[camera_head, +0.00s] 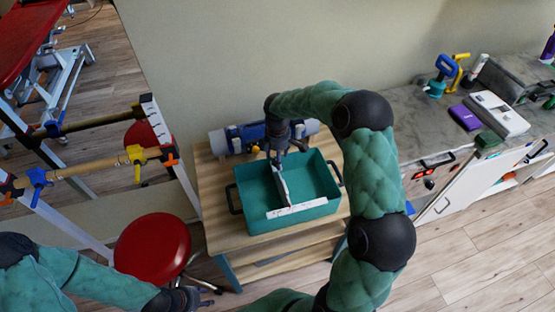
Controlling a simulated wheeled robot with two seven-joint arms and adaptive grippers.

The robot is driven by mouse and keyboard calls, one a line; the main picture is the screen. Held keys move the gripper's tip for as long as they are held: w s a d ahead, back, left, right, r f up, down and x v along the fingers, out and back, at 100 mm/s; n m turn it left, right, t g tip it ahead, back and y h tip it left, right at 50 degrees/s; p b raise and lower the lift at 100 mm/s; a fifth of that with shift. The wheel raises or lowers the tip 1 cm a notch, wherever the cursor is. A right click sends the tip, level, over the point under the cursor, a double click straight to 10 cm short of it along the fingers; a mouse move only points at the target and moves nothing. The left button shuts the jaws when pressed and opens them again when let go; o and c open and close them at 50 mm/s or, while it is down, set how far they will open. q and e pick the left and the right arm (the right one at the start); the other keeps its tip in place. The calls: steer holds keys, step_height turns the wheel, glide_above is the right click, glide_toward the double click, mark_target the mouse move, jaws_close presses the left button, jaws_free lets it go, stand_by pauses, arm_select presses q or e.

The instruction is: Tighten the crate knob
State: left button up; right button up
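A teal crate (325,181) with dark side handles stands on a wooden table. A pale divider (281,185) runs through its middle, and a white strip (297,208) lies along its front wall. My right gripper (279,158) points down at the back end of the divider, at or just above the crate's back rim. I cannot tell whether it touches anything or how its fingers stand. I make out no knob; it may be hidden by this gripper. My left gripper (208,296) is low at the bottom edge, away from the crate, with its fingers apart and empty.
A grey and blue cylinder (240,137) lies on the wooden table (215,210) behind the crate. A red stool (153,248) stands close to my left arm. A rack with bars (100,166) is at left, a cluttered counter (420,135) at right.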

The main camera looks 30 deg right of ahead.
steer(key=shift+f, duration=0.5)
